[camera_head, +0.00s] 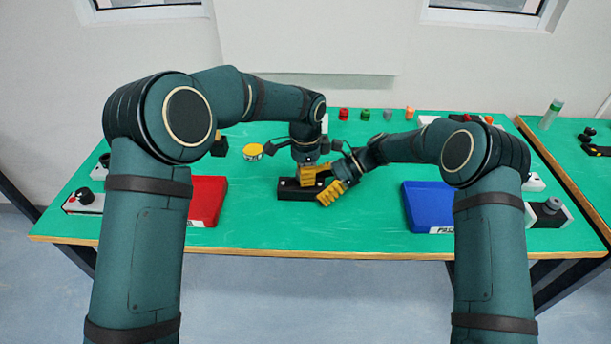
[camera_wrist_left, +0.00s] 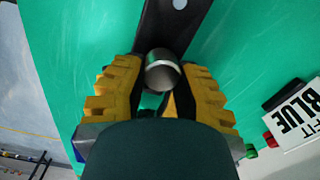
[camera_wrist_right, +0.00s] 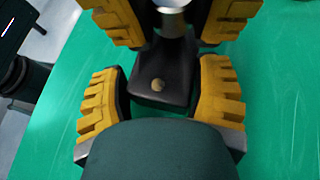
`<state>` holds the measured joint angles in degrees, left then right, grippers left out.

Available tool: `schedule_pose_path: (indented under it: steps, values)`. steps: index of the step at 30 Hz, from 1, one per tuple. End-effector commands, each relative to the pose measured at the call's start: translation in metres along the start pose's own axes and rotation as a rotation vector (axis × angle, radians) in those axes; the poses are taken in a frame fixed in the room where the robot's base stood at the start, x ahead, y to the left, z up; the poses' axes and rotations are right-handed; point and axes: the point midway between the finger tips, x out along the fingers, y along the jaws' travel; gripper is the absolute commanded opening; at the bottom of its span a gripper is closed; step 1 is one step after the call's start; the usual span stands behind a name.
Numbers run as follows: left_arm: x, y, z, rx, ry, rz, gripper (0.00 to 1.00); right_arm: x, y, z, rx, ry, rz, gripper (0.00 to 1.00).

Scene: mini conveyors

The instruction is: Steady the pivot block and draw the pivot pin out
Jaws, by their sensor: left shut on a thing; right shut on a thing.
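The pivot block (camera_head: 290,192) is a long black bar lying on the green table in the head view. It also shows in the right wrist view (camera_wrist_right: 160,72), with a brass-coloured dot on its end. The pivot pin (camera_wrist_left: 163,72) is a silver cylinder, upright at the block, between the yellow fingers of my left gripper (camera_wrist_left: 163,88). Part of it shows in the right wrist view (camera_wrist_right: 172,20). My left gripper is shut on the pin from above. My right gripper (camera_wrist_right: 162,100) is shut on the block's end. How deep the pin sits is hidden.
A red tray (camera_head: 207,195) lies left of the block and a blue tray (camera_head: 428,207) right of it. A yellow-topped round item (camera_head: 253,150) is behind left. Small coloured parts, including a red one (camera_head: 343,114), line the back. Bare table surrounds the block.

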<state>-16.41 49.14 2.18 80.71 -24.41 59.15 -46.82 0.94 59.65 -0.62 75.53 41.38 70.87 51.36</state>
Motion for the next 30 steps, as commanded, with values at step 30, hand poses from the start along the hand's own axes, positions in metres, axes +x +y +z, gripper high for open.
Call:
schedule_pose_path:
  steps: [30]
  values:
    - [-0.039,0.000,-0.001,0.001,0.003,-0.001,0.00,0.001,0.000,0.000,0.000,0.000,0.001,0.44]
